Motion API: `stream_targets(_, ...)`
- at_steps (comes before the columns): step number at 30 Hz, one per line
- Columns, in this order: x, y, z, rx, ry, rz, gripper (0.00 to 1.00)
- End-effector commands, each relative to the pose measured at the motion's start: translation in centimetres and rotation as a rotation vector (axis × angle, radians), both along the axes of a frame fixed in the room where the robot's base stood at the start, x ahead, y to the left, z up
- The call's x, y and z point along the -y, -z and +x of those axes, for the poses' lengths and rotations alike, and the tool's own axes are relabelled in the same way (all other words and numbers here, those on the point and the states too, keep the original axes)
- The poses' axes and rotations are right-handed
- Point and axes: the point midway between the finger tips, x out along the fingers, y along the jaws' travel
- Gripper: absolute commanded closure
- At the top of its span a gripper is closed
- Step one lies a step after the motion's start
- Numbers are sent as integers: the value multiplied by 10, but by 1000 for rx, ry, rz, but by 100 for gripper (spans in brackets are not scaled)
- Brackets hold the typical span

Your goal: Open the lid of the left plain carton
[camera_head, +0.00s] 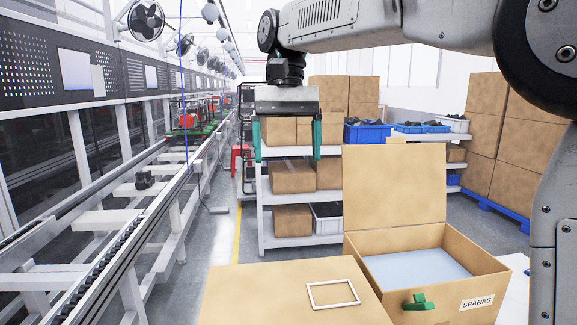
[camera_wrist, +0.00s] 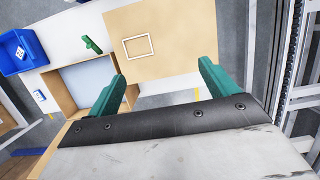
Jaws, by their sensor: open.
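The left plain carton (camera_head: 245,292) stands at the bottom of the head view with its lid lying flat and shut. A white rectangular outline (camera_head: 333,293) marks its top. In the wrist view the carton (camera_wrist: 185,35) lies beyond my fingertips, with the white outline (camera_wrist: 138,47) on it. My gripper (camera_head: 287,158) is open and empty, its green fingers pointing down, apart from the carton. Its two fingers also show in the wrist view (camera_wrist: 162,70). The carton's front side is out of the head view.
To the right stands an open carton (camera_head: 450,240) labelled SPARES, its lid upright, with a green handle (camera_head: 418,302) at its front. Shelves (camera_head: 262,205) with boxes stand behind. A conveyor (camera_head: 120,262) runs along the left. A blue bin (camera_wrist: 20,48) shows in the wrist view.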

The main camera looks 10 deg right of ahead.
Motion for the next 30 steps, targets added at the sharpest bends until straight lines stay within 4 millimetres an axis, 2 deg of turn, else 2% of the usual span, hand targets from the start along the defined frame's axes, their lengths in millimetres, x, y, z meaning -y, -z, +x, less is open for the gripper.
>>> stream_targets(3,0,-17,6,1,1,0,15)
stream_targets(7,1,-29,8,0,1,0,15)
stream_targets(20,0,-31,12,17,-20,10,15)
stream_targets(23,-2,-9,19,33,-54,19,15)
stream_targets(25,1,12,15,43,-82,22,15)
stream_targets(28,17,37,-5,72,-114,28,15)
stream_targets(30,33,54,-25,98,-130,30,15)
